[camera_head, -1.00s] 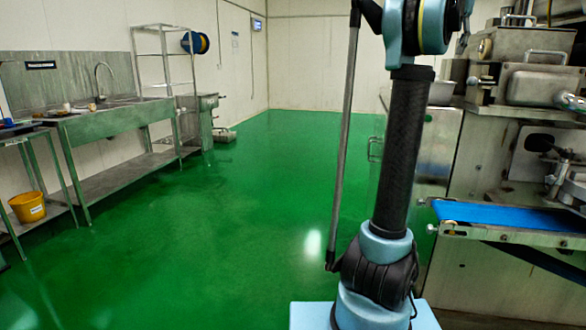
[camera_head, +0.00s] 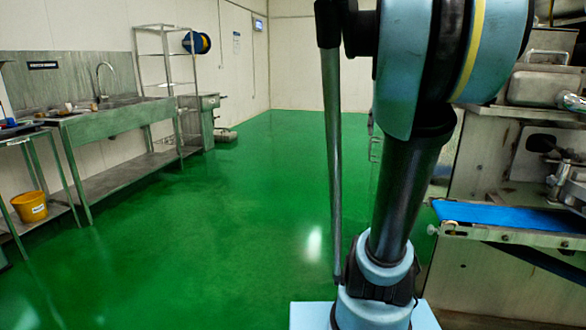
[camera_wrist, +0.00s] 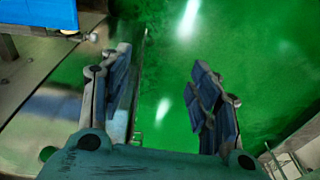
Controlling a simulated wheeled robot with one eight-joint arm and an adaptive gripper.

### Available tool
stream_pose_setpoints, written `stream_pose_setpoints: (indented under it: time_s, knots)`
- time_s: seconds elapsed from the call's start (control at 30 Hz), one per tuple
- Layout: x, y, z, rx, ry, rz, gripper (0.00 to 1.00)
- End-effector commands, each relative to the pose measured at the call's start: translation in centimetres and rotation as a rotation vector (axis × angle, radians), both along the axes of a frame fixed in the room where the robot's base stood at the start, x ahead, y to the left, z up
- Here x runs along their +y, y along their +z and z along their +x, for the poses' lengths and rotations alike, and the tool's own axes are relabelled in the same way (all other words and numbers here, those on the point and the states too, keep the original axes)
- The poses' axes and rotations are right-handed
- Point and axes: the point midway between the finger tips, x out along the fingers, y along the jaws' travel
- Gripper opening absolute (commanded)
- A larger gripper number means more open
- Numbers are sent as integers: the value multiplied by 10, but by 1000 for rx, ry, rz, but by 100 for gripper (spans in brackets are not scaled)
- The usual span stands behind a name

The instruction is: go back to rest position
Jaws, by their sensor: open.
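My gripper (camera_wrist: 165,95) shows in the wrist view with its two fingers wide apart and nothing between them. It hangs above the green floor (camera_wrist: 185,60), beside the machine's metal side. In the head view my gripper is out of the picture; only my arm shows, standing upright right of the middle and hiding part of the machine behind it.
The encrusting machine (camera_head: 500,255) stands at the right, with a blue conveyor belt (camera_head: 510,214) jutting out; the belt (camera_wrist: 38,14) also shows at the wrist view's top left. A sink table (camera_head: 120,115), a shelf rack (camera_head: 165,70) and a yellow bucket (camera_head: 30,207) line the left. The middle floor is clear.

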Motion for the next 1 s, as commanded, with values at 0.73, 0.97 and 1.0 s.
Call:
stream_pose_setpoints:
  time_s: [0.73, 0.97, 1.0]
  knots:
    - [88, -281, -152, -64, 314, -62, 56]
    - [90, -297, -161, -68, 330, -65, 56]
    - [90, -297, -161, -68, 330, -65, 56]
